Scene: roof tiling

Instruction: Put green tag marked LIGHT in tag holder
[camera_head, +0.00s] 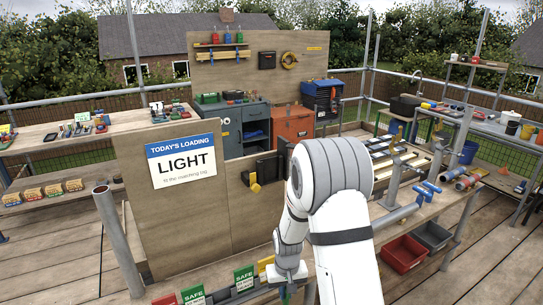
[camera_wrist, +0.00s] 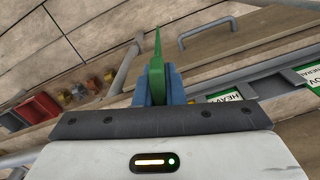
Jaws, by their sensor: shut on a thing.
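My gripper (camera_wrist: 156,85) is shut on a thin green tag (camera_wrist: 156,55), seen edge-on between the blue fingers in the wrist view, so its marking cannot be read. In the head view my gripper (camera_head: 287,278) is low at the bottom centre, with a bit of green under it. Two green SAFE tags (camera_head: 193,296) (camera_head: 244,279) stand to its left. In the wrist view, green-and-white tags lie to the right, one reading HEAVY (camera_wrist: 235,103). I cannot tell which part is the tag holder.
A board carries the sign TODAY'S LOADING LIGHT (camera_head: 185,160). A bench (camera_head: 440,205) with pipes stands right, above red (camera_head: 404,253) and dark (camera_head: 432,237) bins. A metal handle (camera_wrist: 207,32) sits on a plank in the wrist view. Scaffold poles (camera_head: 118,240) stand around.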

